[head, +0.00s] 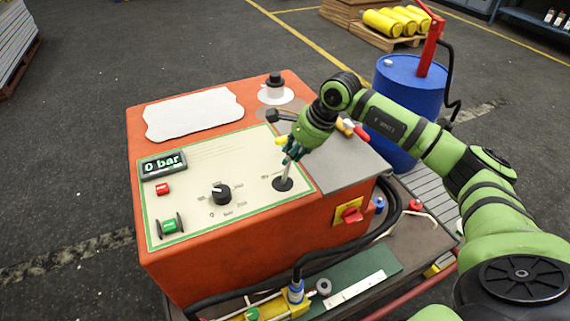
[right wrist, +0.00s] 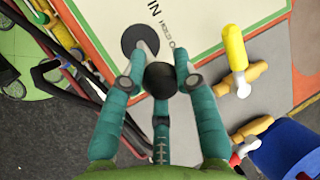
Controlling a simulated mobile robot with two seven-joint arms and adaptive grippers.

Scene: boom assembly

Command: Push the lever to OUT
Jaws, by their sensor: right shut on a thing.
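The lever (head: 286,171) rises from a round black base (head: 283,184) at the right end of the pale panel on the orange machine. It leans slightly right in the head view. My right gripper (head: 292,154) is shut around the lever's top from above. In the right wrist view, the black lever knob (right wrist: 160,80) sits between the teal fingers of the right gripper (right wrist: 161,84). The lever's black base (right wrist: 140,41) shows beyond it. Lettering that reads "IN" lies beside the base; I cannot read an OUT mark. My left gripper is not in view.
The panel also has a "0 bar" display (head: 163,163), a black dial (head: 221,193) and red and green buttons. Yellow- and red-handled valves (right wrist: 236,57) stand close beside my right gripper. A red-and-yellow switch (head: 349,214), a black cable and a blue barrel (head: 404,110) are to the right.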

